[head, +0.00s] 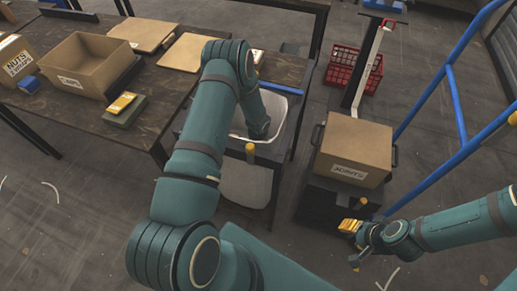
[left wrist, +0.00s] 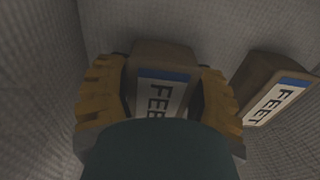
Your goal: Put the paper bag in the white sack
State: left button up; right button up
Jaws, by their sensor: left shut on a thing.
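The white sack (head: 245,186) hangs in a dark frame beside the workbench, its mouth open upward. My left arm reaches down into it, so the head view hides the left gripper. In the left wrist view my left gripper (left wrist: 157,88) is shut on a brown paper bag (left wrist: 163,58) with a blue-and-white label reading "FEE…". Pale woven sack walls surround them. A second brown bag (left wrist: 267,82), labelled alike, lies to the right of the held one inside the sack. My right gripper (head: 349,244) is open and empty at the lower right, away from the sack.
A workbench (head: 75,113) at left carries an open carton (head: 85,65), flat brown pieces and a yellow-topped item (head: 122,104). A closed carton (head: 353,150) stands right of the sack, near a blue rail (head: 450,95). A red crate (head: 352,72) is behind.

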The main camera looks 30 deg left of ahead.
pick_arm(q)
jog(key=shift+s+d+f, duration=0.15)
jog(key=shift+s+f, duration=0.5)
jog(key=shift+s, duration=0.2)
jog(key=o, duration=1.4)
jog(key=shift+w+r, duration=0.1)
jog(key=shift+r, duration=0.3)
jog(key=r, duration=0.8)
jog(key=w+r, duration=0.1)
jog(key=r, duration=0.3)
